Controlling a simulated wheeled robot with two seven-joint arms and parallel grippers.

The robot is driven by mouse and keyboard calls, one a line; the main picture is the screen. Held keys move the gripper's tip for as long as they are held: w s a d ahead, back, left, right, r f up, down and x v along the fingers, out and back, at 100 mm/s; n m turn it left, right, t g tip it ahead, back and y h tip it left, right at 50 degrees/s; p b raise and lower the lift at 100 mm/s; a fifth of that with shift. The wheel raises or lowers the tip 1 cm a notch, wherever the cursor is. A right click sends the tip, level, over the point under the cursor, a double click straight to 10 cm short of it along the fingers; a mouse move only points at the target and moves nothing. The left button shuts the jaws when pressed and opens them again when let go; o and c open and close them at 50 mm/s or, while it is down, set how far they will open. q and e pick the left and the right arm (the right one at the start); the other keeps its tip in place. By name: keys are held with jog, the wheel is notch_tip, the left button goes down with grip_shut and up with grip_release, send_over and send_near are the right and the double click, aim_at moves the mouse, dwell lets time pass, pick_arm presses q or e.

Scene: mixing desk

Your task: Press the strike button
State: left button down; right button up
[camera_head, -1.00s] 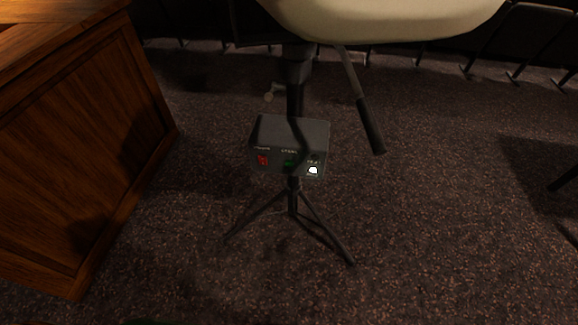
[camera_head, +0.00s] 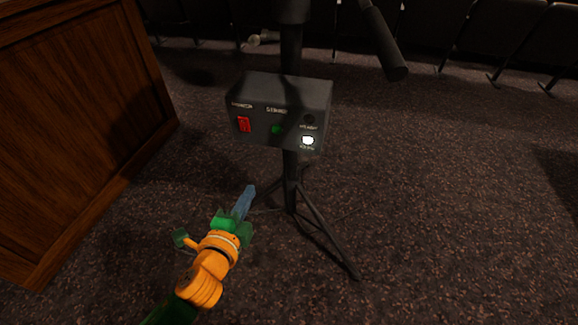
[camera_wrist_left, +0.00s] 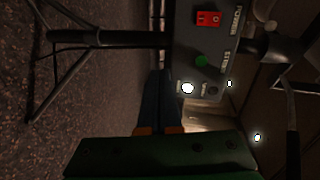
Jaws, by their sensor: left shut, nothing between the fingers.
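A dark grey control box (camera_head: 290,92) is fixed on a black tripod stand (camera_head: 291,180). Its front face carries a red rocker switch (camera_head: 244,124), a green strike button (camera_head: 277,129) under its label, and a lit white lamp (camera_head: 308,140). The left wrist view also shows the red switch (camera_wrist_left: 208,18), green button (camera_wrist_left: 201,61) and lamp (camera_wrist_left: 187,88). My left gripper (camera_head: 249,190) is shut and empty, below and in front of the box, apart from the button. Its fingers also show in the left wrist view (camera_wrist_left: 165,76). My right gripper is not in view.
A wooden desk (camera_head: 75,130) stands at the left. A dark handle (camera_head: 385,42) hangs down right of the stand, above the box. Tripod legs (camera_head: 328,236) spread below. Carpet is clear at the right; seat rows line the back.

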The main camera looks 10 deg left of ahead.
pick_arm(q)
notch_tip(320, 180, up, 6)
jog(key=s+d+m+t+b, duration=0.1)
jog(key=d+t+b, duration=0.1)
send_near(277, 130)
jog(key=w, duration=0.5)
jog(key=shift+w+a+f, duration=0.1)
jog(key=shift+w+f, duration=0.25)
jog(key=shift+w, duration=0.55)
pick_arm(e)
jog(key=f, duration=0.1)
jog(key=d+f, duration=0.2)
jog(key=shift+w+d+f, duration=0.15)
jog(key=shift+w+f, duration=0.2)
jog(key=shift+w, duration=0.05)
pick_arm(q)
jog(key=shift+r, duration=0.1)
